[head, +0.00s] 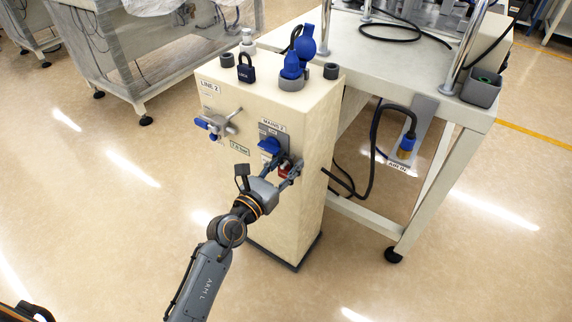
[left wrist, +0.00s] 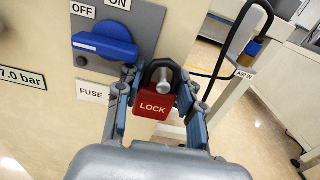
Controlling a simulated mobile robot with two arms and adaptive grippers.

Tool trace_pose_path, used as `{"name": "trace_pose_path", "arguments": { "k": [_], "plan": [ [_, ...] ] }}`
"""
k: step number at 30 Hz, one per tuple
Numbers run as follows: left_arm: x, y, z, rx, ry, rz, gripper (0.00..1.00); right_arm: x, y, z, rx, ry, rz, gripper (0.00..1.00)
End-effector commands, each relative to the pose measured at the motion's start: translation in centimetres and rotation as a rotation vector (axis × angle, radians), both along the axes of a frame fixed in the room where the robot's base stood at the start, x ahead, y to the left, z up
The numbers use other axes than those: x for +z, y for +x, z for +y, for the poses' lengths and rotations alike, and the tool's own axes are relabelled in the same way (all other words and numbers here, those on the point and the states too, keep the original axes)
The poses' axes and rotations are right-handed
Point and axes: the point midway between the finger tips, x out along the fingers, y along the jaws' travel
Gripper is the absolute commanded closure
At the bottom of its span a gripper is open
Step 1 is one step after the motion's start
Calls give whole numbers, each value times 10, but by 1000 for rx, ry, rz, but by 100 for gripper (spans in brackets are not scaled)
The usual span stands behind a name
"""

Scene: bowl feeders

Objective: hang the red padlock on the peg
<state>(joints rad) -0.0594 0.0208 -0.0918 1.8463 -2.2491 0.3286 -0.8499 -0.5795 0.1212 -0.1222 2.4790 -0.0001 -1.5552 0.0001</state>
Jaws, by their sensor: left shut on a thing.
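The red padlock (left wrist: 155,106), marked LOCK, is upright with its dark shackle on top. My left gripper (left wrist: 157,112) is shut on its body, one finger on each side. A silver peg (left wrist: 163,78) with a round end shows inside the shackle's loop; I cannot tell how far it passes through or whether the shackle rests on it. In the head view the padlock (head: 285,170) is a small red patch at my left gripper (head: 279,174), in front of the cabinet's face, partly hidden by the fingers. My right gripper is not in view.
The blue rotary switch (left wrist: 105,42) sits left of the padlock, above a FUSE label (left wrist: 93,92). A valve handle (head: 216,124) sticks out at left. A bench (head: 395,75) stands at right.

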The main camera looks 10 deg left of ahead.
Motion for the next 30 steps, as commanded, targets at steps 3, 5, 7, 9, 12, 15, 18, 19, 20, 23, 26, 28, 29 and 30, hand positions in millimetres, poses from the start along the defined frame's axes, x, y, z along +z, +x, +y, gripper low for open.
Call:
{"name": "trace_pose_path", "arguments": {
  "k": [3,5,7,9,12,15,18,19,20,23,26,28,29,30],
  "plan": [
    [0,0,0,0,0,-1,100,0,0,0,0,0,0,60],
    [0,0,0,0,0,-1,100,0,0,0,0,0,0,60],
    [0,0,0,0,0,-1,100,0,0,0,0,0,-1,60],
    [0,0,0,0,0,-1,100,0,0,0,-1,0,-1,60],
    [0,0,0,0,0,0,100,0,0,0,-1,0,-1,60],
    [0,0,0,0,0,0,100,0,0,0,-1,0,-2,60],
    [-1,0,0,0,0,0,100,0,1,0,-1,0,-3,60],
    [-2,0,0,0,0,0,100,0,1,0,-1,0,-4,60],
    [-2,0,0,0,0,0,100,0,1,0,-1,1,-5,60],
    [-4,0,0,0,0,0,100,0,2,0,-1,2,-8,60],
    [-5,0,0,1,0,1,100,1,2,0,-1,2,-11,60],
    [-6,0,0,0,0,1,100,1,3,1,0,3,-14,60],
    [-6,0,0,0,0,1,100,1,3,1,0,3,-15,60],
    [-6,0,0,0,0,0,100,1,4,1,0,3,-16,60]
  ]
}}
